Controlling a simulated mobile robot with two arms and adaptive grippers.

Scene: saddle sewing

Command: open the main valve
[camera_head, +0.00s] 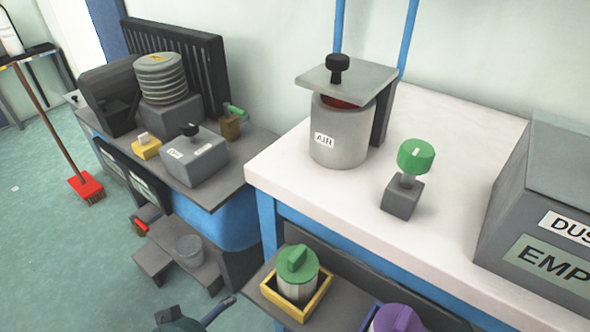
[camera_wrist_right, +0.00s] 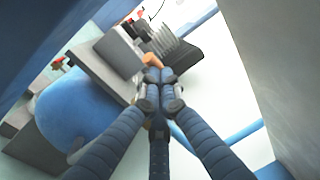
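No part is labelled as the main valve. A green round knob (camera_head: 416,157) stands on a small grey block (camera_head: 402,197) on the white worktop. A black knob (camera_head: 189,130) sits on a grey labelled box (camera_head: 195,157) on the dark left bench. A grey canister (camera_head: 338,130) labelled AIR has a black knob (camera_head: 338,68) above it. My right gripper (camera_wrist_right: 157,75) shows in the right wrist view, its blue segmented fingers drawn together, with no held object clear. A dark blue-grey part at the head view's bottom edge looks like my left gripper (camera_head: 205,315), mostly cut off.
A green-lidded jar (camera_head: 297,272) stands in a yellow tray on the lower shelf, beside a purple lid (camera_head: 397,319). A large grey box (camera_head: 545,215) fills the worktop's right side. A broom (camera_head: 86,186) stands at left. The floor at lower left is clear.

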